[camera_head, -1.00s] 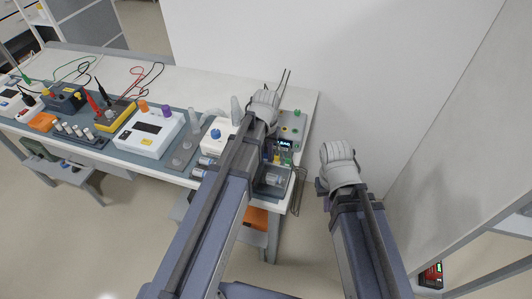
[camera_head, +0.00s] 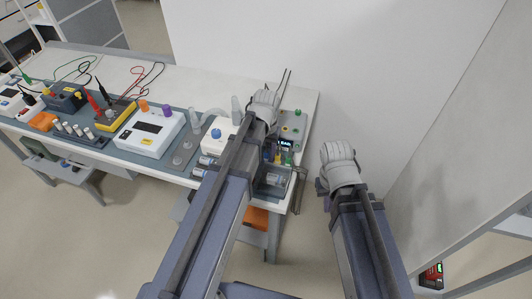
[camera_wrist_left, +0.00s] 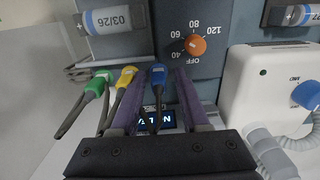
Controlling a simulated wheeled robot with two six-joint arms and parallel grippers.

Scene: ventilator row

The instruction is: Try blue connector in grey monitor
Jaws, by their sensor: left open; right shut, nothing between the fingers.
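The blue connector (camera_wrist_left: 159,76) is in the left wrist view, between the two spread fingers of my left gripper (camera_wrist_left: 158,84). The gripper is open around it, with a gap visible on each side. A lit display (camera_wrist_left: 160,119) shows behind the fingers, partly covered by them. The grey monitor seems to be the grey unit with an orange dial (camera_wrist_left: 195,45) next to the connector, but I cannot tell for sure. In the head view my left arm covers much of this spot. My right gripper (camera_head: 338,160) is shut and empty, off the table's right end.
A yellow connector (camera_wrist_left: 126,76) and a green connector (camera_wrist_left: 96,85) stand left of the blue one. A white device with a blue knob (camera_wrist_left: 306,95) and a ribbed hose (camera_wrist_left: 278,160) are close on the right. More devices line the white table (camera_head: 185,87); a wall stands behind.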

